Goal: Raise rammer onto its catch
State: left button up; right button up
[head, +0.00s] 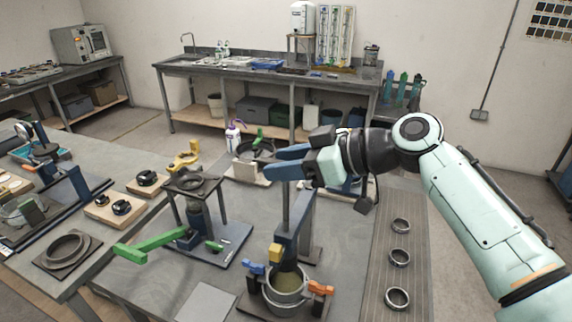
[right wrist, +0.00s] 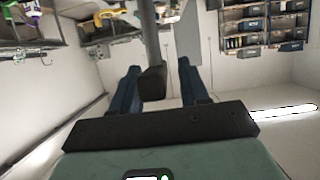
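The rammer (head: 285,208) stands upright in the head view, its rod running down to a blue-grey sleeve over the round mould (head: 287,292). A grey upright post (head: 311,235) stands just behind it. My right gripper (head: 278,160) is open at the rod's top, its blue fingers pointing left. In the right wrist view the dark knob (right wrist: 152,84) on the rod's end lies between the fingers (right wrist: 158,85), with a visible gap on the right side. I cannot make out the catch; my gripper covers the top of the post. My left gripper is out of view.
A green-handled press (head: 192,212) stands left of the rammer. Orange (head: 320,288) and blue (head: 253,267) clamps flank the mould. A purple-capped bottle (head: 233,138) stands behind.

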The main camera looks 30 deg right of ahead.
jog(key=shift+f, duration=0.15)
jog(key=shift+s+d, duration=0.1)
jog(key=shift+d, duration=0.05)
jog(key=v, duration=1.3)
dwell(0.5)
